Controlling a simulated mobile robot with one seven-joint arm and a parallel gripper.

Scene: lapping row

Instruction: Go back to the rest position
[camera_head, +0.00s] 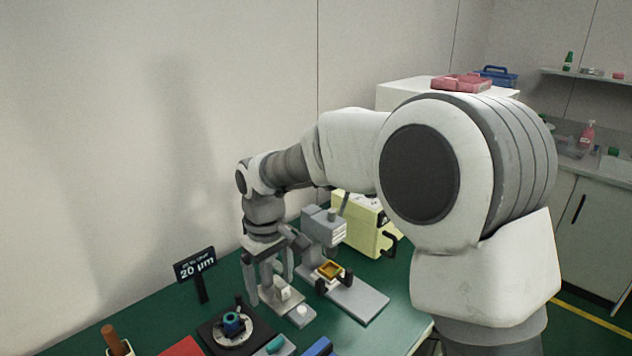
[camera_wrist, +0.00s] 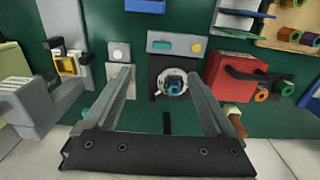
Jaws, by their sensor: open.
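My gripper (camera_head: 268,285) is above the green table, its two fingers pointing down and apart. In the wrist view my gripper (camera_wrist: 158,78) has open fingers with nothing held between them. Beyond the fingertips is a black base with a round pale plate (camera_wrist: 158,88) that carries a blue ring-shaped part (camera_wrist: 174,84). In the head view the blue part (camera_head: 232,323) sits on its round plate, in front and left of my gripper. A small grey block with a white button (camera_head: 301,311) is close to the right of the fingers; their exact gap cannot be told.
A grey stand (camera_head: 357,297) with a gold square piece (camera_head: 331,270) is right of my gripper, with a yellow-green box (camera_head: 368,226) behind. A black "20 µm" sign (camera_head: 195,265) stands left. A red case (camera_wrist: 232,78) lies right in the wrist view. The wall is behind.

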